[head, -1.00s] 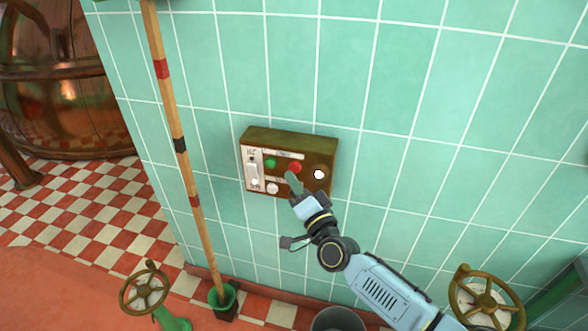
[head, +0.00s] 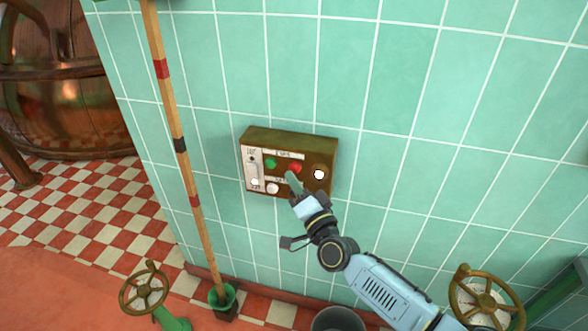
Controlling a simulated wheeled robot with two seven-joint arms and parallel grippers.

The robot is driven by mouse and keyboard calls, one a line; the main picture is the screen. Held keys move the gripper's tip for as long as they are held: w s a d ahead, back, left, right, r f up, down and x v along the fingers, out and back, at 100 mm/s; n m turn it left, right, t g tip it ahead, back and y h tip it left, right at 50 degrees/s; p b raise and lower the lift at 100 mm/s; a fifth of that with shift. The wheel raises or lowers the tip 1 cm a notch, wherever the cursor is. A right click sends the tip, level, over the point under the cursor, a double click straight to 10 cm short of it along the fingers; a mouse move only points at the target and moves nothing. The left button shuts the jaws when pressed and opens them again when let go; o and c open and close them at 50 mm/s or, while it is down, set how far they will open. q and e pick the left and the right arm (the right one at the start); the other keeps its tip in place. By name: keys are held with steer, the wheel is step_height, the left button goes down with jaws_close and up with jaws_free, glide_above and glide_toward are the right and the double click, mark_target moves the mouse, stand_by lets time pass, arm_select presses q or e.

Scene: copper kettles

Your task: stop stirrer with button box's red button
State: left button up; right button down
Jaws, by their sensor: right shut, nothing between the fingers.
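The button box (head: 290,141) is a brown box on the green tiled wall. On its face are a green button (head: 271,163), a red button (head: 296,168), a dark round fitting with a white centre (head: 319,174), a white round one (head: 272,188) and a white panel at the left. My right gripper (head: 291,177) is shut and empty, its tips in front of the box face just below and left of the red button. I cannot tell whether the tips touch the button. My left gripper is not in view.
A wooden pole (head: 181,150) with red and black bands stands left of the box, its foot in a green holder (head: 222,297). Brass handwheels stand at lower left (head: 144,288) and lower right (head: 486,300). A copper kettle (head: 70,110) is at far left. The wall right of the box is bare.

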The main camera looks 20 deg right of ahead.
steer(key=shift+w, duration=0.1)
steer(key=shift+w+d, duration=0.25)
steer(key=shift+w, duration=0.05)
stand_by(0.4)
steer(key=shift+w+d+b, duration=0.25)
steer(key=shift+w+b, duration=0.1)
steer(key=shift+s, duration=0.1)
stand_by(0.6)
steer(key=shift+s+a+p, duration=0.45)
steer(key=shift+s+p, duration=0.05)
steer(key=shift+s, duration=0.15)
